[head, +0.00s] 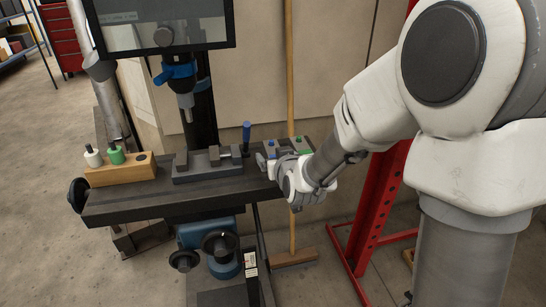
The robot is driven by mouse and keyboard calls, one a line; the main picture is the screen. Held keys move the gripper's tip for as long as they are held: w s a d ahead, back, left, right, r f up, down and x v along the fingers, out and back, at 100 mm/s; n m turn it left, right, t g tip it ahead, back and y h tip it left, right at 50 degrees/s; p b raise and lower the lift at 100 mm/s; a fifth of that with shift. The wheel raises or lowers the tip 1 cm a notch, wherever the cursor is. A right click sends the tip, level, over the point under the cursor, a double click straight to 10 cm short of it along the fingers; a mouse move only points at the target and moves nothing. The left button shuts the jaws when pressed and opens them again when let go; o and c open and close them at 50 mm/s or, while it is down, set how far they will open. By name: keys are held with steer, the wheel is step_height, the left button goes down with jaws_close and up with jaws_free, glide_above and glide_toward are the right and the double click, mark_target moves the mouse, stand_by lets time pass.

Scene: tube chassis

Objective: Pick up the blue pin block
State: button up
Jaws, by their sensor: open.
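A small grey block (299,143) with blue and green marks on top sits at the right end of the dark machine table (150,203). Its lower part is hidden behind my gripper. A blue upright pin or handle (246,136) stands just left of it, behind the vise; I cannot tell whether it belongs to a block. My gripper (267,163) is open at the right end of the table, in front of the grey block and pointing left. I cannot tell whether the fingers touch anything.
A grey vise (210,160) is mounted mid-table under the drill head (186,100). A wooden block (135,174) with white and green knobs stands at the left end. A broom handle (289,70) rises behind the table. A red frame (378,215) stands at right.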

steer(key=shift+w, duration=0.2)
jaws_close()
stand_by(0.3)
